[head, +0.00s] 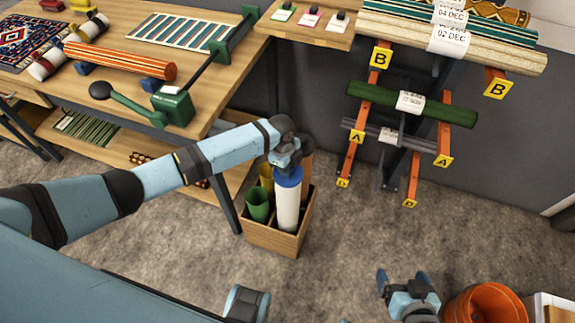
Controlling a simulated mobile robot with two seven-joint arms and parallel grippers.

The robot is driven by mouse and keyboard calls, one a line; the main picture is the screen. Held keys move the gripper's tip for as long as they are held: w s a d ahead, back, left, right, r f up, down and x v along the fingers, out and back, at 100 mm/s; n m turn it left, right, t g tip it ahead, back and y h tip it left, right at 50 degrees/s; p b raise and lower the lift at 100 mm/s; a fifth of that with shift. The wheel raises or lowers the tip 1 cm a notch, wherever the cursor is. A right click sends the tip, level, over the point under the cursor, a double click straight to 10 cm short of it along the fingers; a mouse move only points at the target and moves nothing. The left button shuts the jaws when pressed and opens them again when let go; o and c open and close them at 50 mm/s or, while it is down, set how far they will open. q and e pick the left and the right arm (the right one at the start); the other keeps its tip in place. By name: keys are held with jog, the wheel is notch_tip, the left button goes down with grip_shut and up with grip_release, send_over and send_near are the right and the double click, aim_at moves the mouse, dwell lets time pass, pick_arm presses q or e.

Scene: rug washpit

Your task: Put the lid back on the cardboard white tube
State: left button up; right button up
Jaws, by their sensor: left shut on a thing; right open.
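The white cardboard tube (288,210) stands upright in a wooden box (273,240) on the floor. The blue lid (289,178) is at the tube's top end, in line with it. I cannot tell whether it is fully seated. My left gripper (287,164) reaches down from above and is shut on the blue lid; its fingertips are partly hidden. My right gripper (403,279) is open and empty, low over the floor to the right of the box.
A green tube (258,204) and a yellow tube (266,176) share the box. The workbench (215,105) is at the left. A rack with orange arms (412,180) holds rolled rugs at the right. An orange bucket (487,303) stands near my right gripper. Carpet between is clear.

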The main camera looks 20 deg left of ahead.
pick_arm(q)
jog(key=o, duration=1.4)
jog(key=shift+o, duration=0.2)
jog(key=shift+r, duration=0.25)
jog(key=shift+r+p, duration=0.55)
jog(key=shift+p, duration=0.25)
notch_tip(320, 180, up, 5)
jog(key=p, duration=0.5)
jog(key=shift+r, duration=0.2)
pick_arm(e)
jog(key=shift+n, duration=0.4)
jog(key=r, duration=0.5)
jog(key=shift+s+d+r, duration=0.2)
jog(key=shift+s+d, duration=0.05)
